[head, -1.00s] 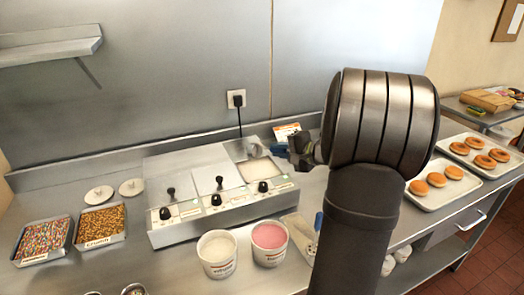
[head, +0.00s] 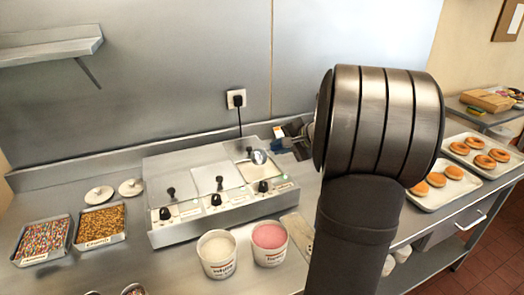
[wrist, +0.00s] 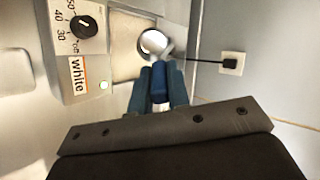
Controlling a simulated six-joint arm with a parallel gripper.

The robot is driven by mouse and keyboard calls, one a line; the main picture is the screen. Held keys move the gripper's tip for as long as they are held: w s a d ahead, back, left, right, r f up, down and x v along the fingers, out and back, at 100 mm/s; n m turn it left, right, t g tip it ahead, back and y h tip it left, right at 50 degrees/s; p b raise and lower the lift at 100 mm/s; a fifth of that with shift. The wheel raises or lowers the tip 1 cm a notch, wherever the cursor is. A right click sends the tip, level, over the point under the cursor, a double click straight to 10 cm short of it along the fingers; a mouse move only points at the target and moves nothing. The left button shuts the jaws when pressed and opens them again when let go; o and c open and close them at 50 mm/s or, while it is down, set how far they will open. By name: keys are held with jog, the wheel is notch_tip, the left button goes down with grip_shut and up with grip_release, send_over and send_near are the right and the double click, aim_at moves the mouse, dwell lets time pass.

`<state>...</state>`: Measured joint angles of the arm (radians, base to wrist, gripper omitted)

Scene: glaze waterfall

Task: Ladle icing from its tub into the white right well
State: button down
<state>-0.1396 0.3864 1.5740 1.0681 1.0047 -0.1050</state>
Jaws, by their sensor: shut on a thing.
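My gripper (head: 290,141) is shut on the blue handle of a ladle (wrist: 158,80), behind and right of the three-well warmer. The ladle's shiny round bowl (head: 259,157) is over the right well (head: 250,172); I cannot tell whether it holds icing. In the wrist view the bowl (wrist: 153,42) is in front of the fingers, over the pale well (wrist: 128,62) beside the "White" label (wrist: 77,74). A tub of white icing (head: 217,262) stands in front of the warmer, with a tub of pink icing (head: 269,254) to its right.
The warmer (head: 180,233) has knobs along its front, and its left and middle wells look covered. Trays of sprinkles (head: 42,240) and crunch (head: 100,224) and two round lids (head: 98,195) are at left. Donut trays (head: 438,198) are at right. A cable rises to a wall socket (head: 236,98).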

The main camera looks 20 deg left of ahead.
notch_tip(320, 180, up, 2)
jog(key=g+h, duration=0.1)
jog(key=h, duration=0.2)
jog(key=g+h, duration=0.1)
jog(key=h, duration=0.2)
jog(key=shift+a+r+h, duration=0.1)
jog(key=shift+r+h, duration=0.05)
jog(key=shift+h, duration=0.15)
jog(key=h, duration=0.1)
jog(key=r+h, duration=0.1)
jog(key=g+h, duration=0.1)
jog(key=h, duration=0.1)
jog(key=shift+r, duration=0.25)
